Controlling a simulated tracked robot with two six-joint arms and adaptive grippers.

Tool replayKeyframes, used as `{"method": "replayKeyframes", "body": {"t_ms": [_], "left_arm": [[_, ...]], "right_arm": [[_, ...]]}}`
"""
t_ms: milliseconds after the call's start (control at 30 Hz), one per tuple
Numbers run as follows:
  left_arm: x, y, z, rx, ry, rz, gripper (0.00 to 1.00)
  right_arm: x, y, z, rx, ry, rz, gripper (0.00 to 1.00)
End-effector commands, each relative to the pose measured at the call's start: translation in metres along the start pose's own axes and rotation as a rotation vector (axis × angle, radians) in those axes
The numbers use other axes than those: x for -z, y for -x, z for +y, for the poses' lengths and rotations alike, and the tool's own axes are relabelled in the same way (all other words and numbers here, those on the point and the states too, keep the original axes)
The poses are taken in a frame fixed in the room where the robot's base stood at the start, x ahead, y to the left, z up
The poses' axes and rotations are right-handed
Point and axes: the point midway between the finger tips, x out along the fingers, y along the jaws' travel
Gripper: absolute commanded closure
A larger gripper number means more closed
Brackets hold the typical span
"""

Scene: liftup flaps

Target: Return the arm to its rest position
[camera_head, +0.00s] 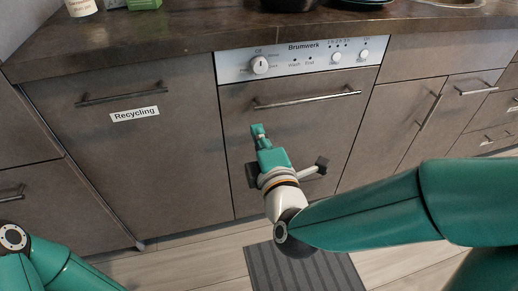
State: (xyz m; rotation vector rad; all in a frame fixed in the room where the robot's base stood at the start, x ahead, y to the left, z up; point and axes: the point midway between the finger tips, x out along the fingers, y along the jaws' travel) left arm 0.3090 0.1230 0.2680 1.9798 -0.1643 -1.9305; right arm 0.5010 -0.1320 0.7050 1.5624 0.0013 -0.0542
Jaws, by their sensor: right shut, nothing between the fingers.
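My right arm comes in from the right. Its teal gripper (258,130) is shut and empty, pointing away from me. In the picture it lies over the dark dishwasher front (315,115), below its long bar handle (306,99). Whether it touches the front I cannot tell. Part of my left arm shows in the lower left corner, but its gripper is outside the view. No flap can be seen.
The dark countertop (200,38) runs along the back above the cabinets. A Recycling drawer (140,160) with a bar handle is left of the dishwasher. Closed cabinets (402,130) stand right. A grey striped mat (310,272) lies on the wooden floor.

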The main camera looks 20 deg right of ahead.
Motion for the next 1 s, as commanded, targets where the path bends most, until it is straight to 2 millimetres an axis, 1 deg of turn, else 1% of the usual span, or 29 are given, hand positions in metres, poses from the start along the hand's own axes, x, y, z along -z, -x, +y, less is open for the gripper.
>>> {"method": "replayKeyframes", "body": {"t_ms": [33, 100, 333, 433, 467, 567, 667, 700, 767, 800, 867, 900, 967, 1000], "left_arm": [[0.000, -0.010, -0.004, 0.000, 0.000, 0.000, 1.00], [0.000, -0.014, -0.005, 0.000, 0.000, 0.000, 1.00], [0.000, -0.018, -0.006, 0.000, 0.000, 0.001, 1.00], [0.000, -0.017, -0.006, 0.000, 0.000, 0.001, 1.00], [0.000, -0.016, -0.006, 0.000, 0.000, 0.001, 1.00], [0.000, -0.015, -0.005, 0.000, 0.000, 0.001, 1.00], [0.000, -0.013, -0.005, 0.000, 0.000, 0.001, 1.00], [0.000, -0.012, -0.004, 0.000, 0.000, 0.001, 1.00], [0.000, -0.010, -0.004, 0.000, 0.000, 0.001, 1.00], [0.000, -0.009, -0.003, 0.000, 0.000, 0.001, 1.00], [0.000, -0.008, -0.003, 0.000, 0.000, 0.001, 1.00], [0.000, -0.007, -0.003, 0.000, 0.000, 0.001, 1.00], [0.000, -0.006, -0.002, 0.000, 0.000, 0.001, 1.00], [0.000, -0.006, -0.002, 0.000, 0.000, 0.000, 1.00]], "right_arm": [[0.000, 0.002, -0.004, -0.003, -0.005, 0.002, 1.00], [0.000, 0.005, -0.003, -0.002, -0.005, 0.004, 1.00], [0.001, 0.008, -0.001, 0.002, -0.007, 0.008, 1.00], [-0.005, 0.006, -0.002, 0.008, -0.007, -0.005, 1.00], [-0.008, 0.005, -0.005, 0.016, -0.005, -0.014, 1.00], [-0.022, -0.005, -0.030, 0.073, 0.015, -0.053, 1.00], [-0.042, -0.016, -0.077, 0.177, 0.051, -0.103, 1.00], [-0.051, -0.021, -0.102, 0.231, 0.071, -0.120, 1.00], [-0.061, -0.024, -0.144, 0.325, 0.096, -0.125, 1.00], [-0.066, -0.023, -0.174, 0.395, 0.089, -0.122, 1.00], [-0.070, -0.018, -0.220, 0.502, 0.033, -0.116, 1.00], [-0.071, -0.011, -0.250, 0.575, -0.030, -0.115, 1.00], [-0.070, 0.004, -0.294, 0.690, -0.152, -0.123, 1.00], [-0.068, 0.016, -0.322, 0.768, -0.248, -0.137, 1.00]]}}
